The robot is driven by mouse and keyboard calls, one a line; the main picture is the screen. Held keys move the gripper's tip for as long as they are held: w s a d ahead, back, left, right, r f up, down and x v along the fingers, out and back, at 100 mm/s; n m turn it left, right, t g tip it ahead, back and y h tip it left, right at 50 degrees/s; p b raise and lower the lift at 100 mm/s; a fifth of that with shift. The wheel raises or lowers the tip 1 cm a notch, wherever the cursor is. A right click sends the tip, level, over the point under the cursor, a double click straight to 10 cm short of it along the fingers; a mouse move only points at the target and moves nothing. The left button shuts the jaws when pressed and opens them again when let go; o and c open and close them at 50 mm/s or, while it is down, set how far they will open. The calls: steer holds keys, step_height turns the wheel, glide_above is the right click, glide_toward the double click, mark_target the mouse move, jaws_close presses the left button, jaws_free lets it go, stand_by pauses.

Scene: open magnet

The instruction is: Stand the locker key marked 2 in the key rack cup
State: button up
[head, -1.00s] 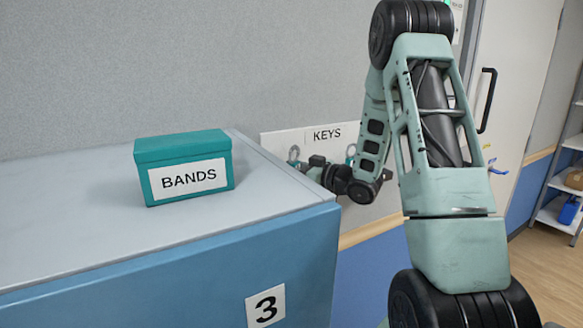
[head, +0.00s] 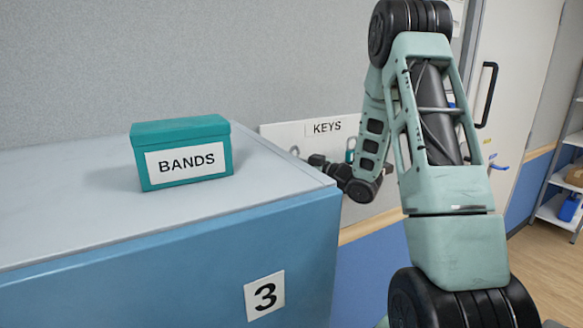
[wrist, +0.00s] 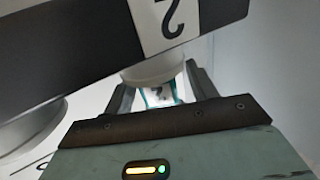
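In the wrist view a pale tag with teal edges and a dark mark (wrist: 160,95) shows between the fingers of my gripper (wrist: 158,88). I cannot read the mark surely. The fingers stand apart, with gaps beside the tag; their tips are partly hidden behind a pale round part (wrist: 155,68). Above it, a dark bar (wrist: 75,45) carries a white label with an upside-down 2 (wrist: 165,22). In the head view my gripper (head: 318,161) is at the KEYS board (head: 285,133), partly hidden by the locker top. A teal item (head: 349,155) shows beside my arm.
A locker marked 3 (head: 180,265) fills the lower left, its top edge close to my gripper. A teal BANDS box (head: 182,130) stands on it. A pale round-sided object (wrist: 30,122) shows at left in the wrist view. A door and shelves (head: 560,210) are at right.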

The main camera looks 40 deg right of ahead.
steer(key=b+v, duration=0.6)
steer(key=v, duration=1.1)
steer(key=shift+s, duration=0.2)
